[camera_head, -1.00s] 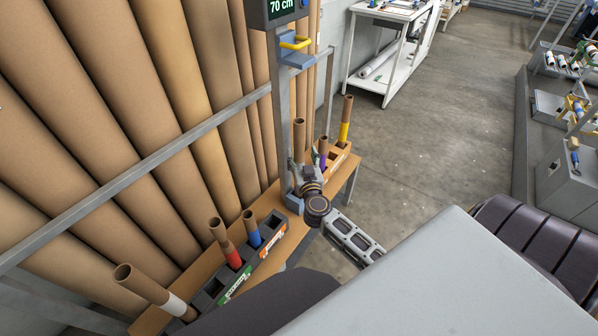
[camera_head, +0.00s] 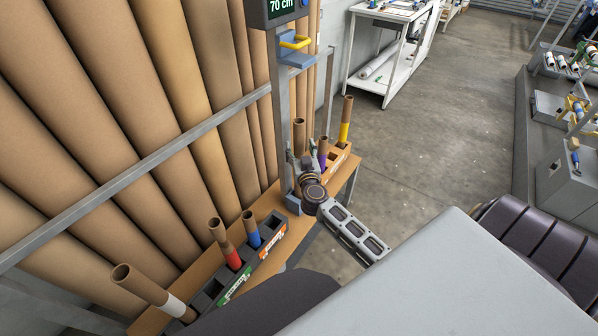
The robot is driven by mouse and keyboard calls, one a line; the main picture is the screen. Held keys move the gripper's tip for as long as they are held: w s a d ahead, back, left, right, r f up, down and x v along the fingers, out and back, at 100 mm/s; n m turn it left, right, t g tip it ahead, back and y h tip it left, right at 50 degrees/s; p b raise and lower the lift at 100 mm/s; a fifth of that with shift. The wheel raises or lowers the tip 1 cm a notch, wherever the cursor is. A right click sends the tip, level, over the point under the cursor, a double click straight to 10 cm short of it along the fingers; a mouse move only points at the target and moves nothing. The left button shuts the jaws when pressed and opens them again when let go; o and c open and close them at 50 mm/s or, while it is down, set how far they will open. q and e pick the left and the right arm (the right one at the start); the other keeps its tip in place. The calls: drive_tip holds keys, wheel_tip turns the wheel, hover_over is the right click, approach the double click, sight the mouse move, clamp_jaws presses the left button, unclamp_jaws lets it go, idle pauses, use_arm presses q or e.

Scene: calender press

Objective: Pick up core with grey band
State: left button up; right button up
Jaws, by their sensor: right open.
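Several brown cardboard cores with coloured bands stand tilted in slotted holders on a wooden bench. One core (camera_head: 299,132) stands at the far holder, its lower part and band hidden by my right gripper (camera_head: 301,155). That gripper is open, with its fingers pointing toward this core and showing on either side of it; I cannot tell whether they touch. A purple-banded core (camera_head: 323,152) and a yellow-banded core (camera_head: 345,120) stand just right of it. The nearest core (camera_head: 148,286), at lower left, has a very pale band that looks white. My left gripper is out of view.
Red-banded (camera_head: 225,243) and blue-banded (camera_head: 251,230) cores stand in the dark near holder (camera_head: 240,275). A metal post (camera_head: 285,110) with a display rises close by my right gripper. Large brown rolls line the left behind a rail (camera_head: 150,155). The floor at right is open.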

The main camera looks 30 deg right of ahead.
sight(300, 143)
drive_tip(key=shift+x, duration=0.9)
drive_tip(key=shift+b+x, duration=0.55)
drive_tip(key=shift+x, duration=0.8)
drive_tip(key=shift+d+r, duration=0.1)
drive_tip(key=shift+d, duration=0.1)
drive_tip(key=shift+w, duration=0.15)
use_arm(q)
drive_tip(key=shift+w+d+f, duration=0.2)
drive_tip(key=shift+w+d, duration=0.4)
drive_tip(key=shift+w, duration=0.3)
